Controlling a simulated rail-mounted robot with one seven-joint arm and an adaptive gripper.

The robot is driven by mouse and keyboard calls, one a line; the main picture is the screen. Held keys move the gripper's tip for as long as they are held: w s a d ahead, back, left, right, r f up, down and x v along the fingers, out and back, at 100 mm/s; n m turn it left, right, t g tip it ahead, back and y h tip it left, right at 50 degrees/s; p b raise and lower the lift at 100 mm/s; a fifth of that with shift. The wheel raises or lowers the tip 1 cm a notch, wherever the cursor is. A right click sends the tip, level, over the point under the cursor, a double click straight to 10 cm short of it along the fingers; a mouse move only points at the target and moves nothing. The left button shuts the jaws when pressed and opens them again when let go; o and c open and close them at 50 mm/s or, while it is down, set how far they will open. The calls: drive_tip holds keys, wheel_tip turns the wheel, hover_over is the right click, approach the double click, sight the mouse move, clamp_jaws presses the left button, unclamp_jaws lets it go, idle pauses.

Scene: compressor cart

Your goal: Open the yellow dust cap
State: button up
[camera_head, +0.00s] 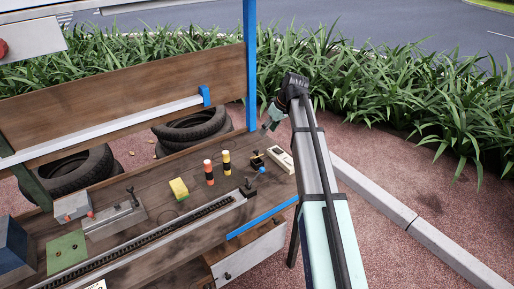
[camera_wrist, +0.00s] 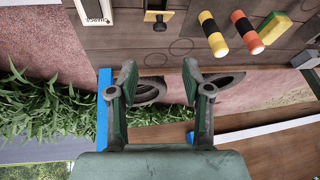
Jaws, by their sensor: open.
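A small fitting with a yellow, flap-like top on a black base (camera_head: 257,160) stands near the right end of the wooden bench; I take it to be the yellow dust cap. In the wrist view the yellow piece (camera_wrist: 158,15) is at the top edge, partly cut off, with a dark knob below it. Whether the cap is open or closed cannot be told. My gripper (camera_wrist: 160,75) is open and empty, its two fingers apart, and the cap lies beyond the fingertips in the wrist view. In the head view my gripper (camera_head: 272,117) is partly hidden by my arm, above the bench's back right corner.
A white box (camera_head: 280,159) stands right beside the cap. A blue-topped knob (camera_head: 262,170) is close in front. Red-black (camera_head: 209,172) and yellow-black (camera_head: 227,163) cylinders and a yellow-green block (camera_head: 179,189) stand left. A blue post (camera_head: 250,70) rises at the back corner.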

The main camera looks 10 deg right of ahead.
drive_tip(key=p+x, duration=0.2)
drive_tip(key=x, duration=1)
drive_tip(key=shift+w+f, duration=0.15)
drive_tip(key=shift+f, duration=0.25)
clamp_jaws()
